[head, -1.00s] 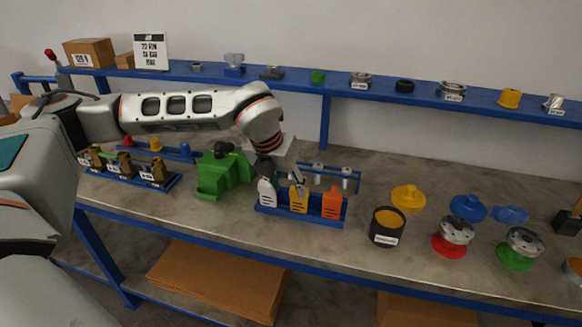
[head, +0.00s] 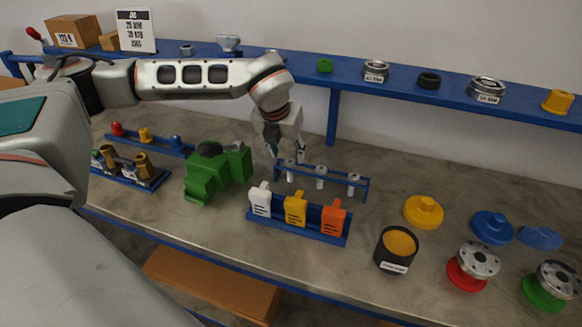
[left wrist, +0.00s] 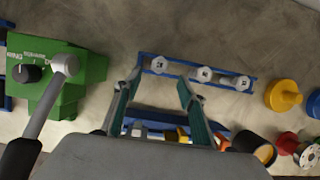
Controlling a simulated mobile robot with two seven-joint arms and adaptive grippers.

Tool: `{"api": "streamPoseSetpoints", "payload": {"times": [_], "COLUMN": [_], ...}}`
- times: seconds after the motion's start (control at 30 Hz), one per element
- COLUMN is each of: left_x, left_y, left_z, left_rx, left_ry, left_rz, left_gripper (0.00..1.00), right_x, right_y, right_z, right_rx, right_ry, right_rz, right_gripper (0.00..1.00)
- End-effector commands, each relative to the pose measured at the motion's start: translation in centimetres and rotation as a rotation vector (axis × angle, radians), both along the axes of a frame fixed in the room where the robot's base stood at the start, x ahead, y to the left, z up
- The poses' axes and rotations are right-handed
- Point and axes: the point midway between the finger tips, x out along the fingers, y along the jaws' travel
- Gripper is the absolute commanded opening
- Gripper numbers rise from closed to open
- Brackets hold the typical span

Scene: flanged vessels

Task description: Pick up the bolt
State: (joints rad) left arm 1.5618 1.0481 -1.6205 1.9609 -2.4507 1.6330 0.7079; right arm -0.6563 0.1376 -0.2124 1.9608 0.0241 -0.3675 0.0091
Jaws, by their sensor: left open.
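Three silver bolts stand heads up in a low blue rack (head: 337,178) on the bench: a left bolt (head: 290,172), a middle bolt (head: 320,177) and a right bolt (head: 353,185). The left wrist view also shows the left bolt (left wrist: 159,64), middle bolt (left wrist: 204,73) and right bolt (left wrist: 241,82). My left gripper (head: 287,155) points down, open and empty, at the left end of the rack. In the left wrist view its fingertips (left wrist: 160,79) lie on either side of the left bolt's line, with the bolt just beyond; contact cannot be told. My right gripper is not in view.
A blue holder (head: 297,230) with white, yellow and orange tags stands in front of the rack. A blue shelf (head: 400,83) runs behind. A black cup (head: 396,250) and flanges stand right.

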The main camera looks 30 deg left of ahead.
Motion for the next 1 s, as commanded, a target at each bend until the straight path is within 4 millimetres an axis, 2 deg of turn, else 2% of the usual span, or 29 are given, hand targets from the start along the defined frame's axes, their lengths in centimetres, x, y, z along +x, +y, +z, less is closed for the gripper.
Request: {"api": "streamPoseSetpoints", "payload": {"times": [0.4, 0.67, 0.83, 1.0], "left_x": [2.4, 2.5, 2.5, 2.5], "left_y": [0.8, 0.8, 0.8, 0.8], "left_z": [-4.3, -4.6, -4.6, -4.5], "left_rx": [0.000, 0.000, 0.000, 0.000], "left_ry": [0.000, 0.000, 0.000, -0.002], "left_rz": [0.000, 0.000, 0.000, 0.000], "left_gripper": [0.41, 0.41, 0.00, 0.00], "right_x": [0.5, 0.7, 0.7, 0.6], "right_y": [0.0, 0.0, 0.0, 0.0], "right_z": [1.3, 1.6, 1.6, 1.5], "right_rx": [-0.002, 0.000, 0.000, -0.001], "right_ry": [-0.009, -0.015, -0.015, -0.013], "right_rz": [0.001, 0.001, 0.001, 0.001], "right_gripper": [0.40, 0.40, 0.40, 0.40]}}
